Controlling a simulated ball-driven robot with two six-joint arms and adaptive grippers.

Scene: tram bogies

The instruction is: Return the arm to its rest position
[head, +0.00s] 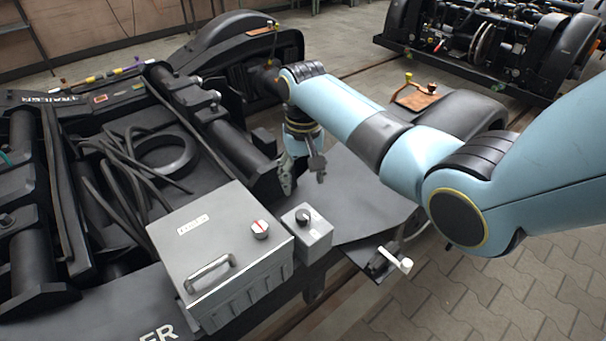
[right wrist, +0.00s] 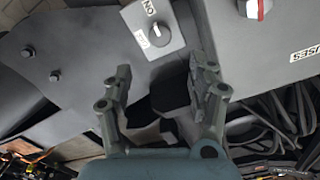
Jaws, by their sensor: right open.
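My right arm, light blue with dark grey joints, reaches in from the right in the head view. Its gripper (head: 303,183) points down over the dark bogie frame, behind the small grey switch box. In the right wrist view the gripper (right wrist: 160,85) has its two fingers spread apart with nothing between them. The small switch box (head: 313,238) has a dark round knob. The box also shows ahead of the fingers in the right wrist view (right wrist: 165,38). My left gripper does not show.
A larger grey box (head: 200,245) with a handle and a red-and-white knob stands left of the switch box. A lever with a white grip (head: 405,265) sticks out at the frame's edge. Black cables (head: 125,175) lie on the left. Another bogie (head: 480,45) stands behind; paving lies right.

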